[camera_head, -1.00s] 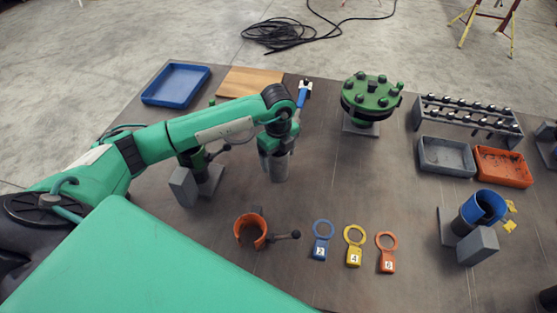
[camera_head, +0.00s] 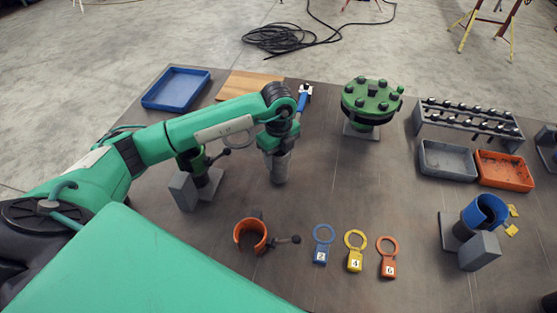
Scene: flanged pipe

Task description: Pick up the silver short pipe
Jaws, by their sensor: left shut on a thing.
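The silver short pipe (camera_head: 280,170) stands upright on the table, left of the middle. My left gripper (camera_head: 279,152) points down over its top and is shut on it. The fingers partly hide the pipe's upper end. I cannot tell whether the pipe's lower end touches the table. My right gripper is not in view.
A green flanged piece (camera_head: 370,103) stands behind to the right. An orange clamp (camera_head: 250,236) and several coloured ring tags (camera_head: 355,251) lie in front. A blue tray (camera_head: 176,88), grey tray (camera_head: 447,160), orange tray (camera_head: 503,170) and blue pipe (camera_head: 484,214) stand around.

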